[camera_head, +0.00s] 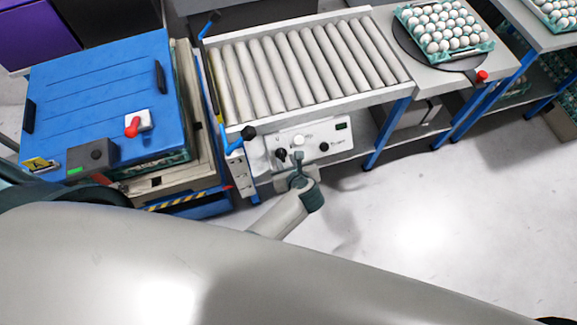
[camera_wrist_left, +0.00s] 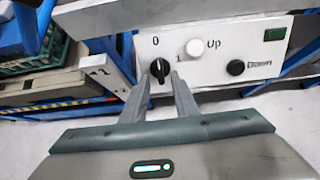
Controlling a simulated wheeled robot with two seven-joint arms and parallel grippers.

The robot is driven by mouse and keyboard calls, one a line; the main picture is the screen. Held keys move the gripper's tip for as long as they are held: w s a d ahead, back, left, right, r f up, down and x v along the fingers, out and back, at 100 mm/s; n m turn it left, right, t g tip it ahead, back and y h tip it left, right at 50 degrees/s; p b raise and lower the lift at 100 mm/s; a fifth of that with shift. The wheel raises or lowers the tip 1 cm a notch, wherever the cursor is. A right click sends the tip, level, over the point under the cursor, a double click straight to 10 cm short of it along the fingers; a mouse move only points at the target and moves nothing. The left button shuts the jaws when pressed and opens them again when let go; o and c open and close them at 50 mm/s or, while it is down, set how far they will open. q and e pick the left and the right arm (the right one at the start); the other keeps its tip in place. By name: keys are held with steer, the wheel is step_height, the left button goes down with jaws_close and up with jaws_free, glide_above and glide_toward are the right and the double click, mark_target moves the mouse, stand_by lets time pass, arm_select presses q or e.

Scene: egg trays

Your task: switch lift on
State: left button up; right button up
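The lift's white control panel (camera_head: 311,132) is on the front of the roller conveyor. In the left wrist view the panel (camera_wrist_left: 222,76) carries a black rotary switch (camera_wrist_left: 160,68) marked 0 and 1, standing roughly upright, toward the 0. Right of it are a white Up button (camera_wrist_left: 195,48), a black Down button (camera_wrist_left: 235,67) and a dark green display (camera_wrist_left: 275,34). My left gripper (camera_wrist_left: 161,82) is open, its fingertips on either side of the switch with small gaps. In the head view the gripper (camera_head: 298,158) is in front of the panel. My right gripper is not in view.
The roller conveyor (camera_head: 300,67) stands behind the panel. An egg tray (camera_head: 446,45) sits at right, near a red button (camera_head: 481,76). The floor (camera_head: 420,220) at right is clear.

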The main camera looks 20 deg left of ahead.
mark_target(283, 156)
arm_select(q)
steer(key=shift+b+x, duration=0.65)
steer(key=shift+x, duration=0.5)
steer(key=shift+b+x, duration=0.45)
steer(key=shift+x, duration=0.45)
jaws_close()
